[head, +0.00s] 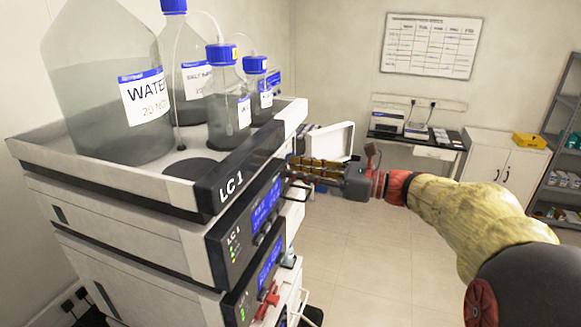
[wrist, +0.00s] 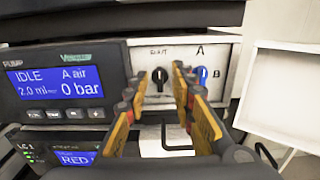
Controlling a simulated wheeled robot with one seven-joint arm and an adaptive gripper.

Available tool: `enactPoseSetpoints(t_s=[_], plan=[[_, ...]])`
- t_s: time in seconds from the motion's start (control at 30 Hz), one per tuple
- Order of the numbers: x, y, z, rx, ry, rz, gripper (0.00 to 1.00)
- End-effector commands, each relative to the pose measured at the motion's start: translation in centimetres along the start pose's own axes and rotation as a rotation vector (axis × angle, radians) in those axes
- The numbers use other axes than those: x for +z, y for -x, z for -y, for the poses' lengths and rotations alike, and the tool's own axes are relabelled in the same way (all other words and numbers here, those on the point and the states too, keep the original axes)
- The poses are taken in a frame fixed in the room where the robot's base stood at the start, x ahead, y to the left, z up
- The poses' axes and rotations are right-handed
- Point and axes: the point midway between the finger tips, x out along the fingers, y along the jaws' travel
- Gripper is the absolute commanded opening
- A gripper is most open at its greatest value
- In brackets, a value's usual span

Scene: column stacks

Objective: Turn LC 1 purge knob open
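The LC 1 stack (head: 230,190) stands at the left in the head view. Its pump module's white front panel (wrist: 222,52) shows in the wrist view. On it is a small black knob (wrist: 159,75), likely the purge knob; the small label above it is too blurred to read surely. My gripper (wrist: 160,76) is open, its two yellow-and-black fingers on either side of the black knob. I cannot tell whether they touch it. My gripper also shows from the side in the head view (head: 292,164), reaching to the stack's front; the knob is hidden there.
A blue knob (wrist: 202,77) with A and B marks sits just right of my right finger. The pump display (wrist: 62,83) reads IDLE, A air, 0 bar. Bottles, including a large WATER bottle (head: 105,110), stand on the top tray. An open white door panel (wrist: 285,95) is at the right.

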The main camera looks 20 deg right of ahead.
Motion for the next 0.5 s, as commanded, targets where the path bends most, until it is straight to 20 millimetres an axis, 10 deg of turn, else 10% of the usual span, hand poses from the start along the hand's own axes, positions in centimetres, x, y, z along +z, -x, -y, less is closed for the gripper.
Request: enactPoseSetpoints(t_s=[0.5], plan=[[0.0,-2.0,0.0,-0.001,0.002,-0.001,0.24]])
